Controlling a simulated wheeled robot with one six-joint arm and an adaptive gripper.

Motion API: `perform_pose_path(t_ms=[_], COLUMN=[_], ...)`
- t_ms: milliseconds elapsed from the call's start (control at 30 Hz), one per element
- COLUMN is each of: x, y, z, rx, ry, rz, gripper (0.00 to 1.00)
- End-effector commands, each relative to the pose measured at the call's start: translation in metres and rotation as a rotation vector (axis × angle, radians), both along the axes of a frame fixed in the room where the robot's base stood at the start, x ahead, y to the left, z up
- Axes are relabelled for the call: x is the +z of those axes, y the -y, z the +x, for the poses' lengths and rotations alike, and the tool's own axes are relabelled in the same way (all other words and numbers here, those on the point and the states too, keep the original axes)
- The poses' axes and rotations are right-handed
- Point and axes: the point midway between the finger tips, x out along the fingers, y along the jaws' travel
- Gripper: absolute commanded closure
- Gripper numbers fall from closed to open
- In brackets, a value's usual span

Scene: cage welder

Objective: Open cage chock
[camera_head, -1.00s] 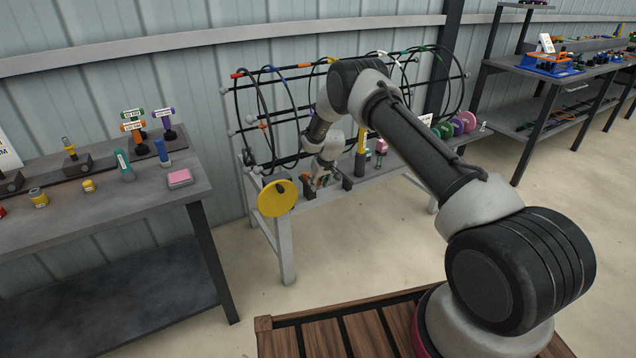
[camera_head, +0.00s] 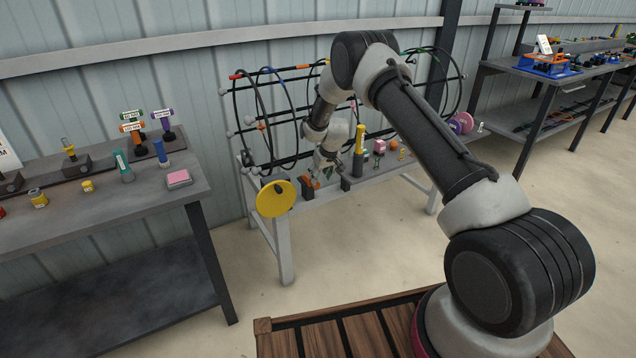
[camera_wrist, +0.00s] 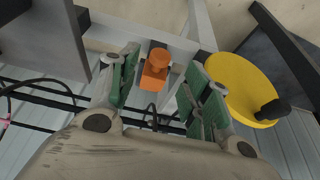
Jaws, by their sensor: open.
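The cage (camera_head: 285,110), a rack of black bars with hoops and cables, stands on a grey bench (camera_head: 330,198). A small orange block with a knob (camera_wrist: 155,68), which may be the chock, is on or by a grey rail in the wrist view. It also shows as an orange piece (camera_head: 309,182) beside my gripper in the head view. My gripper (camera_wrist: 163,88) is open. Its green-padded fingers lie on either side of the orange block in the picture, with gaps on both sides and no contact visible. In the head view my gripper (camera_head: 327,170) is low over the bench's left part.
A yellow disc (camera_head: 270,200) with a black knob is at the bench's left end, close to one finger in the wrist view (camera_wrist: 238,88). A dark upright block (camera_head: 346,184) and a yellow cylinder (camera_head: 360,138) are to the right. A workbench (camera_head: 200,188) is at left.

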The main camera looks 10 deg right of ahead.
Motion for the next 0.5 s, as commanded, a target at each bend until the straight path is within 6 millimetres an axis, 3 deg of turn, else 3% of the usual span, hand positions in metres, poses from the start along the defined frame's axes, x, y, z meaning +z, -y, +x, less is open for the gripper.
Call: perform_pose_path(t_ms=[200, 500], x=[0.041, 0.055], y=[0.005, 0.007], z=[-0.016, -0.022], rx=[0.000, 0.000], ry=[0.001, -0.001], rz=[0.000, 0.000], gripper=[0.52, 0.52])
